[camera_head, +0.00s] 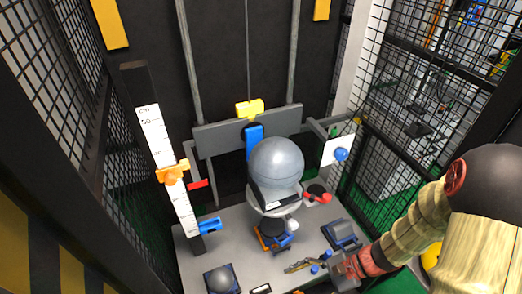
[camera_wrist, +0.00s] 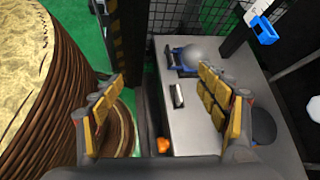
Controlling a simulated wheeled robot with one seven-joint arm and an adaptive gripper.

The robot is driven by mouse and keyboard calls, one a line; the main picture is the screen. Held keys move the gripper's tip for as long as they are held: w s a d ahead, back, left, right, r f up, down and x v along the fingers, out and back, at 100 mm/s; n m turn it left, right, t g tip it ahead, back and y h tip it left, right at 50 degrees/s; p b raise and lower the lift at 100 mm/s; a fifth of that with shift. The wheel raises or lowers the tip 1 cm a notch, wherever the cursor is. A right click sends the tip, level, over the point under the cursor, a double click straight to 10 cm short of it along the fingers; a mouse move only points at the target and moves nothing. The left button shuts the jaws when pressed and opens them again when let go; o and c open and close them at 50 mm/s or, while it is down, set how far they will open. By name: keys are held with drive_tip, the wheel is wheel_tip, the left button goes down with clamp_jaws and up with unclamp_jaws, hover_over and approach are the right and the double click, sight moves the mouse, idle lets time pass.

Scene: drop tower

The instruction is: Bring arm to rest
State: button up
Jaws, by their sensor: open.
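My arm (camera_head: 415,230) reaches in from the right in the head view. My gripper (camera_head: 345,270) is low over the front right part of the grey table (camera_head: 200,262), near a chain-like tool (camera_head: 300,265). In the wrist view my gripper (camera_wrist: 162,105) shows two padded yellow fingers spread wide, with nothing between them. The table (camera_wrist: 190,130) lies beyond the fingers, and a grey ball in a blue holder (camera_wrist: 195,55) is on it. Whether any part of the gripper touches the table cannot be told.
A large grey sphere (camera_head: 277,163) sits on a stand mid-table. A ruler (camera_head: 165,165) with an orange slider (camera_head: 172,173) stands left. A yellow block (camera_head: 250,108) hangs on a cable. Mesh walls (camera_head: 400,130) enclose the right. A dark striped post (camera_wrist: 128,45) stands by the table.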

drive_tip(key=d+r+n+t+h+p, duration=0.1)
drive_tip(key=d+r+n+h, duration=0.4)
drive_tip(key=r, duration=0.4)
drive_tip(key=d+r+n+t+h+p, duration=0.1)
drive_tip(key=d+r+n+h, duration=0.35)
drive_tip(key=r, duration=0.35)
wheel_tip(320, 180, up, 15)
drive_tip(key=a+n+t+h+p, duration=0.1)
drive_tip(key=n+t, duration=0.3)
drive_tip(key=shift+w+a+t, duration=0.15)
drive_tip(key=shift+a+t, duration=0.25)
drive_tip(key=shift+r, duration=0.1)
